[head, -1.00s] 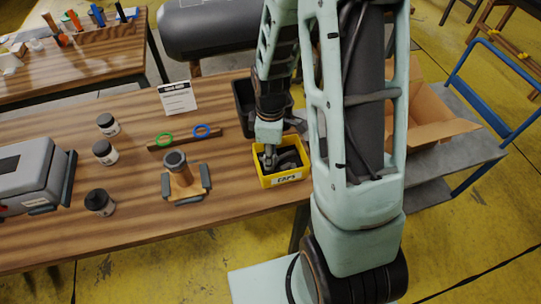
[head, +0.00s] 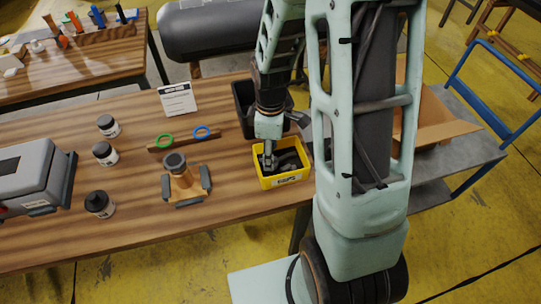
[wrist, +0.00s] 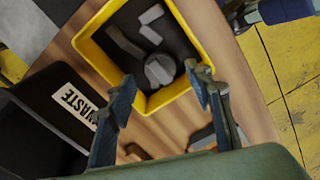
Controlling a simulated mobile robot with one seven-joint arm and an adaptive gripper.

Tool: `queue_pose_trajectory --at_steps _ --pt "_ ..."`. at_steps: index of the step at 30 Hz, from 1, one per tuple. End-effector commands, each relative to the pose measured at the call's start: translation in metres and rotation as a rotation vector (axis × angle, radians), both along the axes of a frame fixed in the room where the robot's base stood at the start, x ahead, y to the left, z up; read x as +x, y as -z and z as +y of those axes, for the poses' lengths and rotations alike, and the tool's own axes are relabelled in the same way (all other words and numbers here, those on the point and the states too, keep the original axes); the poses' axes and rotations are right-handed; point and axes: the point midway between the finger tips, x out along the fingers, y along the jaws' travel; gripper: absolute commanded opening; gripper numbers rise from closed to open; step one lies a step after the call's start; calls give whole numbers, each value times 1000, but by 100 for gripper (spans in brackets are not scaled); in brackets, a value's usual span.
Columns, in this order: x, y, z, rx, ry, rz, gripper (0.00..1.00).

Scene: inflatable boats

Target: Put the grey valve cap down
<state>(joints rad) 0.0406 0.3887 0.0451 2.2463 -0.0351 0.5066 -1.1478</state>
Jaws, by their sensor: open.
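The grey valve cap (wrist: 159,70), round with a raised bar across it, lies on the dark floor of the yellow bin (wrist: 82,48), near one wall. In the head view the yellow bin (head: 287,182) stands at the table's front right, with a "CAPS" label on its front. My gripper (wrist: 161,80) is open above the bin, its two fingers apart on either side of the cap and holding nothing. In the head view my gripper (head: 268,163) points down over the bin, and the cap cannot be made out there.
A black bin labelled "WASTE" (wrist: 35,125) stands beside the yellow bin. Other grey pieces (wrist: 150,25) lie in the yellow bin. A brown-and-grey valve fixture (head: 181,178), a rack with green and blue rings (head: 184,141) and several jars (head: 103,152) stand to the left.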

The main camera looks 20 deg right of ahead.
Motion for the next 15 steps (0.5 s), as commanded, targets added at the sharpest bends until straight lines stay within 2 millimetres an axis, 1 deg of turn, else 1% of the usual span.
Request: queue_pose_trajectory --at_steps 1,3,9,12,15 --pt "1 -12 0 0 0 -6 47" --pt "2 -27 0 0 0 -7 47" --pt "1 -66 0 -1 1 -4 47" --pt "1 -81 0 -1 1 -4 47" --pt "0 -91 0 1 1 -1 47"
